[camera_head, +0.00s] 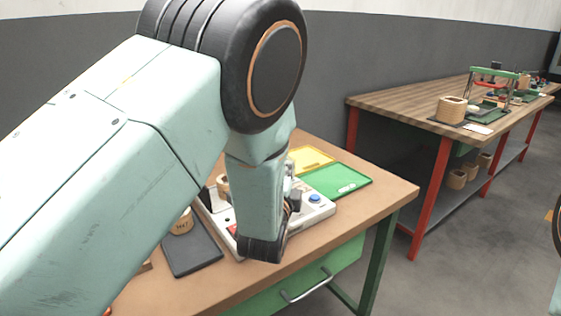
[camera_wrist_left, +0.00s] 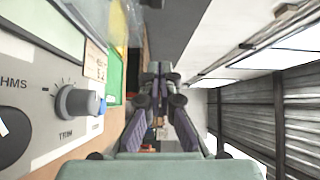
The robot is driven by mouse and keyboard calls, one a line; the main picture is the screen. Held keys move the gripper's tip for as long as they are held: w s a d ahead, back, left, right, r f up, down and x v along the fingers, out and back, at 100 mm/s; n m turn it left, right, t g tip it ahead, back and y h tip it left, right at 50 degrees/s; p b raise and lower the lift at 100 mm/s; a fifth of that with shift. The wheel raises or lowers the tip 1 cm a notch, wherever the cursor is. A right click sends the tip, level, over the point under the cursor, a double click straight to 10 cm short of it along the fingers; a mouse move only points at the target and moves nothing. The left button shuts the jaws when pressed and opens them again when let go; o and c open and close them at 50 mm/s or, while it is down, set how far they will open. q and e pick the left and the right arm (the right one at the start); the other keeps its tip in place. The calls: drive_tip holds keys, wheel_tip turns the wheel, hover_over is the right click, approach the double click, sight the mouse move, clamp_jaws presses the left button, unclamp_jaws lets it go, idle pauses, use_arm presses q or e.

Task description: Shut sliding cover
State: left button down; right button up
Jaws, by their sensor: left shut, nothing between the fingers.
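A white instrument (camera_head: 318,211) with a blue button lies on the near workbench, largely hidden behind my left arm. In the left wrist view its panel (camera_wrist_left: 38,110) fills the left side, with a grey trim knob (camera_wrist_left: 78,102) and "OHMS" lettering. I cannot make out the sliding cover in either view. My left gripper (camera_wrist_left: 157,72) is shut and empty, its fingers beside the panel and apart from the knob. In the head view the left fingers are mostly hidden by my wrist. My right gripper is out of view.
The workbench (camera_head: 390,190) also holds a green tray (camera_head: 335,181), a yellow tray (camera_head: 308,158), a dark mat (camera_head: 192,252) and a wooden coil (camera_head: 182,224). Below is a green drawer (camera_head: 262,305). A second bench (camera_head: 395,103) stands at right, with open floor between.

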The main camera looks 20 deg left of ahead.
use_arm(q)
drive_tip(key=shift+s+a+f, duration=0.1)
drive_tip(key=shift+a, duration=0.3)
drive_tip(key=w+b, duration=0.1)
drive_tip(key=w, duration=0.3)
drive_tip(key=w+b, duration=0.1)
drive_tip(key=w, duration=0.4)
drive_tip(key=shift+w+a, duration=0.2)
drive_tip(key=shift+w, duration=0.05)
drive_tip(key=shift+w+a, duration=0.2)
drive_tip(key=shift+w, duration=0.05)
drive_tip(key=a, duration=0.1)
drive_tip(key=s+a, duration=0.1)
drive_tip(key=shift+s+a+b, duration=0.25)
drive_tip(key=shift+a+b, duration=0.15)
drive_tip(key=shift+s+a, duration=0.15)
drive_tip(key=shift+a, duration=0.1)
drive_tip(key=shift+d, duration=0.1)
drive_tip(key=shift+s+a, duration=0.1)
drive_tip(key=shift+a, duration=0.1)
